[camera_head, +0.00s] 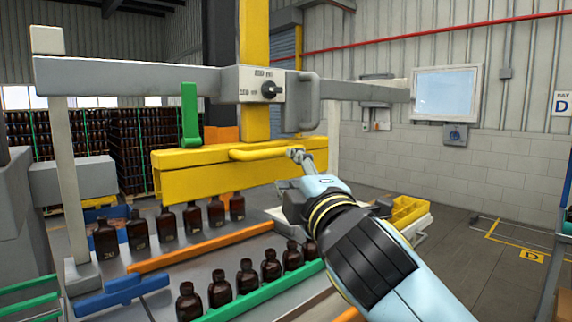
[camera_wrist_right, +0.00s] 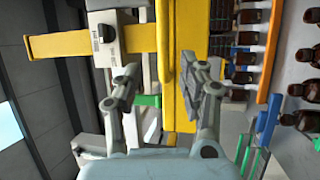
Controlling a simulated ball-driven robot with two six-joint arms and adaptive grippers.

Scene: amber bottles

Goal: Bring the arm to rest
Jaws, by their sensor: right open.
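My right arm (camera_head: 375,265) reaches in from the lower right in the head view. Its gripper (camera_head: 300,158) is at the right part of the yellow beam, close to the yellow handle (camera_head: 265,154). In the right wrist view the gripper's (camera_wrist_right: 161,80) two fingers are spread wide, with nothing held between them. The yellow handle (camera_wrist_right: 166,55) shows beyond and between the fingers; I cannot tell if either touches it. My left gripper is not in view.
A grey crossbar (camera_head: 140,78) and control box (camera_head: 262,85) are above. A yellow bin (camera_head: 408,212) stands to the right; the floor (camera_head: 460,265) there looks clear.

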